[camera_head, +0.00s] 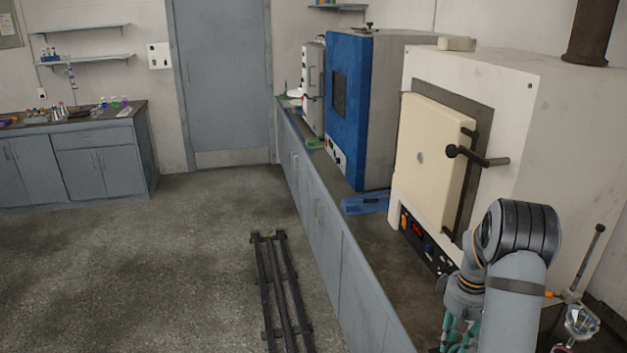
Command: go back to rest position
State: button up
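My arm comes up from the bottom right of the head view and bends over in front of the cream furnace (515,130). My gripper (460,335) appears to hang below the wrist at the bottom edge, where teal parts show. It is partly cut off by the frame and partly hidden by the arm. I cannot see whether its fingers are open or shut, or whether they hold anything. No sieve shaker can be made out.
The furnace has a closed door with a black handle (478,156). A blue oven (345,115) and a blue flat item (365,203) are farther along the counter (372,245). A stand with a glass funnel (580,322) is right of my arm. Black floor rails (280,285) run left of the counter.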

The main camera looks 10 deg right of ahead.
aim_at(452, 347)
notch_tip(452, 347, down, 7)
jog(key=shift+s+f, duration=0.1)
jog(key=shift+f, duration=0.05)
jog(key=shift+w+d+r, duration=0.1)
jog(key=shift+w+r, duration=0.1)
jog(key=shift+r, duration=0.05)
jog(key=shift+s+r, duration=0.1)
jog(key=shift+r, duration=1.2)
jog(key=shift+f, duration=0.1)
